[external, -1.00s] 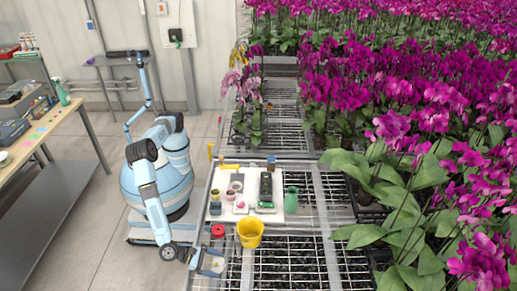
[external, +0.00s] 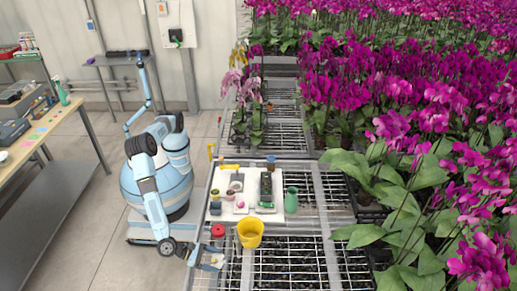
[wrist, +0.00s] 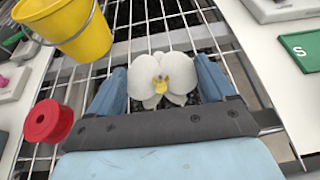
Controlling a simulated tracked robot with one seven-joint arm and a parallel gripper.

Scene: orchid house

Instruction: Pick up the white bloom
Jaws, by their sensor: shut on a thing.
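The white bloom (wrist: 161,80), with a yellow centre, sits between my gripper's two blue fingers in the wrist view. My gripper (wrist: 160,88) is shut on it, one finger at each side of the petals. In the external view my gripper (external: 214,264) is low over the near left part of the wire bench, with the white bloom (external: 218,260) small and pale at its tip. The bloom's underside is hidden.
A yellow bucket (external: 250,236) stands right of my gripper, and a red spool (external: 218,231) lies behind it. A white board (external: 227,208) with small pots and a green vase (external: 291,200) are farther back. Orchids crowd the right side. Dark wire mesh (external: 290,262) lies open at front.

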